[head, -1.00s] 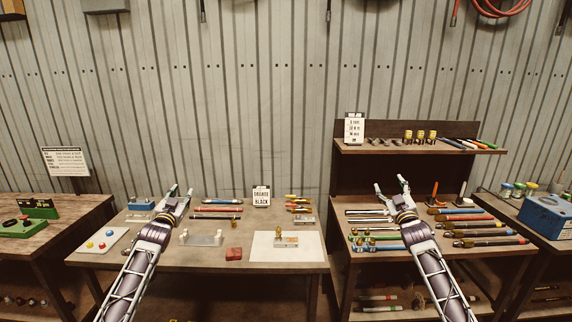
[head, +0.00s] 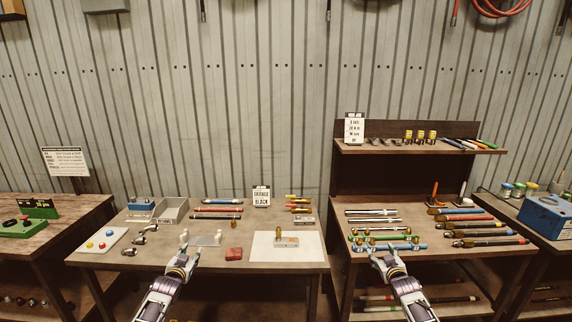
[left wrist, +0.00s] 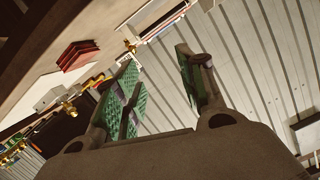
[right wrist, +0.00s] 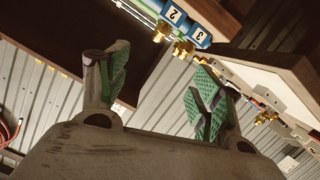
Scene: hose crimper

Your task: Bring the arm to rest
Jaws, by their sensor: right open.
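My right gripper (head: 384,258) is at the front edge of the right bench (head: 460,259), just before the row of fittings. In the right wrist view its fingers (right wrist: 155,88) are apart and empty.
The middle table holds a red block (head: 234,254), a white sheet (head: 262,250), a grey bin (head: 172,211) and several hoses. The right bench holds several hoses and a raised shelf (head: 420,147). A blue box (head: 546,214) stands far right.

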